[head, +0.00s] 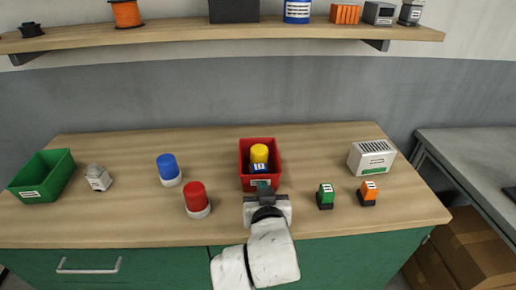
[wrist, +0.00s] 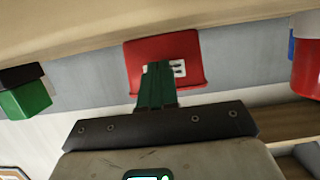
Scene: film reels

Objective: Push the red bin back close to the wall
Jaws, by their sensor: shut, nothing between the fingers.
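The red bin (head: 246,183) stands upright on the wooden bench, right of the middle, with a strip of bare bench between its back and the wall. It holds a yellow-topped item (head: 259,153) and a blue item with a white label (head: 259,168). My gripper (head: 262,184) is shut and empty at the bin's near side. In the wrist view the green fingers (wrist: 159,68) overlap the red bin's labelled front wall (wrist: 138,62) and partly hide its label. I cannot tell whether the fingertips touch it.
Left of the bin stand a blue-topped item (head: 168,167) and a red-topped one (head: 195,197). To the right are a green block (head: 326,194), an orange block (head: 367,192) and a white toaster-like box (head: 371,157). A shelf (head: 200,36) hangs above. The wall (head: 200,95) behind is grey.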

